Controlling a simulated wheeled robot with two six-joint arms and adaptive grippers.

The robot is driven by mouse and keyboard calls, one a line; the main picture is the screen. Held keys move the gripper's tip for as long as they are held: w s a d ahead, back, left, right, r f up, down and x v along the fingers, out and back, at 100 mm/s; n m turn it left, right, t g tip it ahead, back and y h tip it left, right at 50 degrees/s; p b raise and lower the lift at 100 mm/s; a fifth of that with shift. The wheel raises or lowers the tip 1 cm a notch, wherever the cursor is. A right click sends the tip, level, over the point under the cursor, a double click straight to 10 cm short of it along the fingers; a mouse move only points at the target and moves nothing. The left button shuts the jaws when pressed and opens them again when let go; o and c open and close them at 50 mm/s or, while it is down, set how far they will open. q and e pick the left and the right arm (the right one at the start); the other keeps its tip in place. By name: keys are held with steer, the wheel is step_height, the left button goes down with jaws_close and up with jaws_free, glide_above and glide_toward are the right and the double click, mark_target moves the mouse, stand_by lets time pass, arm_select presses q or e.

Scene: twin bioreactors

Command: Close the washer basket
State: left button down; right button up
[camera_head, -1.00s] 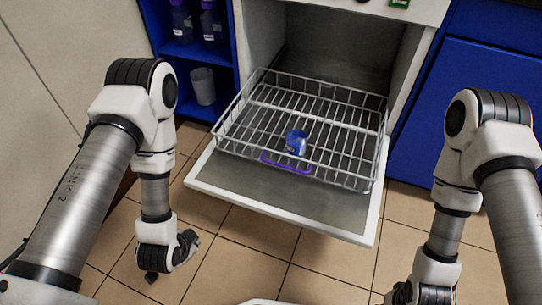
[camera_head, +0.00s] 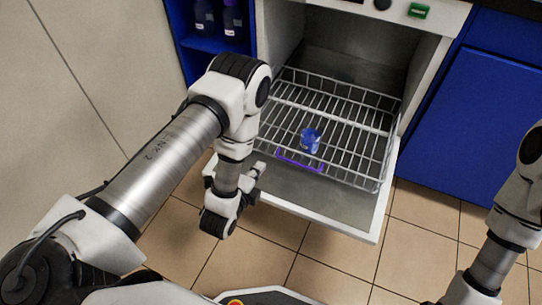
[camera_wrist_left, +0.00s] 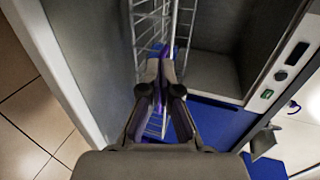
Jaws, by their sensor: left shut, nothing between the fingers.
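The wire washer basket (camera_head: 345,110) is pulled out over the open, lowered washer door (camera_head: 345,205). A purple handle (camera_head: 300,161) is on its front edge. A small blue cup-like item (camera_head: 311,140) stands in the basket near the front. My left gripper (camera_head: 257,171) is at the left edge of the door, left of the handle and apart from it. In the left wrist view my left gripper (camera_wrist_left: 160,55) is shut and empty, with basket wires (camera_wrist_left: 150,25) beyond its fingertips. My right gripper is out of the picture.
The washer cavity (camera_head: 350,60) behind the basket is open. A blue shelf with bottles (camera_head: 204,15) stands at the left, a blue cabinet (camera_head: 470,115) at the right. The tiled floor (camera_head: 330,265) in front of the door is clear.

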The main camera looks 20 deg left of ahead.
mark_target(274, 146)
arm_select(q)
steer(key=x, duration=0.2)
steer(key=b+x, duration=0.1)
steer(key=x, duration=0.2)
steer(key=r+b+x, duration=0.1)
steer(key=x, duration=0.1)
steer(key=shift+w+f, duration=0.15)
steer(key=shift+w, duration=0.6)
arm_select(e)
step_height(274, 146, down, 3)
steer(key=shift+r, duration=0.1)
